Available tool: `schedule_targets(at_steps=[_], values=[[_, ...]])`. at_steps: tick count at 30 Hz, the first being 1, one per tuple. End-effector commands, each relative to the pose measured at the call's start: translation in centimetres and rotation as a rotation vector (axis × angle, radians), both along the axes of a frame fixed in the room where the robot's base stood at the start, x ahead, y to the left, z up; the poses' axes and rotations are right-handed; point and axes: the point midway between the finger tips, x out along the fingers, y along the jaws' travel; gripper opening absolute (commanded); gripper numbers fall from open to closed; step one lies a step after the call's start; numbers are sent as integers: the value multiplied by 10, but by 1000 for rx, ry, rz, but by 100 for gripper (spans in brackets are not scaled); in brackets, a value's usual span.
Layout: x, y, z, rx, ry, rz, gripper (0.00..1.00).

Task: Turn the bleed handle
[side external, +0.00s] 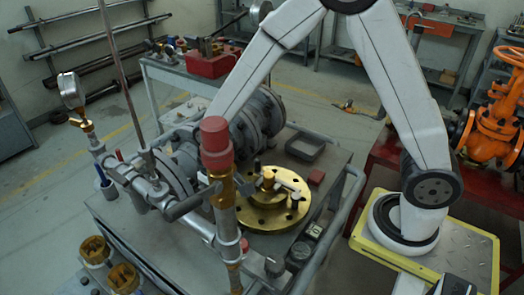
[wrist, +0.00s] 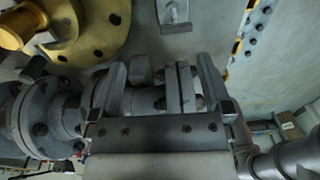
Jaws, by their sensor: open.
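In the side view a grey pipe assembly stands on the cart, with a grey bar-like handle (side external: 187,205) beside its upright brass-and-grey pipe (side external: 223,200). I cannot tell for certain whether this is the bleed handle. A red cylinder (side external: 215,142) tops that pipe. My gripper is hidden in the side view, behind the pipework. In the wrist view my gripper (wrist: 162,70) is open, its two fingers apart with nothing clearly held. A grey flanged pipe (wrist: 143,100) shows between and beyond the fingers. I cannot tell whether they touch it.
A brass flange (side external: 290,205) lies on the cart top (side external: 330,175), and also shows in the wrist view (wrist: 100,35). A pressure gauge (side external: 70,90) rises at the left. Large grey flanges (side external: 255,120) crowd the area behind the pipe. An orange valve (side external: 490,125) stands at far right.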

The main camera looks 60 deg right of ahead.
Motion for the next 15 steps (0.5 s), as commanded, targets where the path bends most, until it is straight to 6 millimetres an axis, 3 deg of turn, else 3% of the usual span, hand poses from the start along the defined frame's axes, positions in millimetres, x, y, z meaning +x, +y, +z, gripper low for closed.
schedule_targets(at_steps=[6,15], values=[[9,20,-14,-8,29,0,100],[10,22,-16,-9,32,-1,100]])
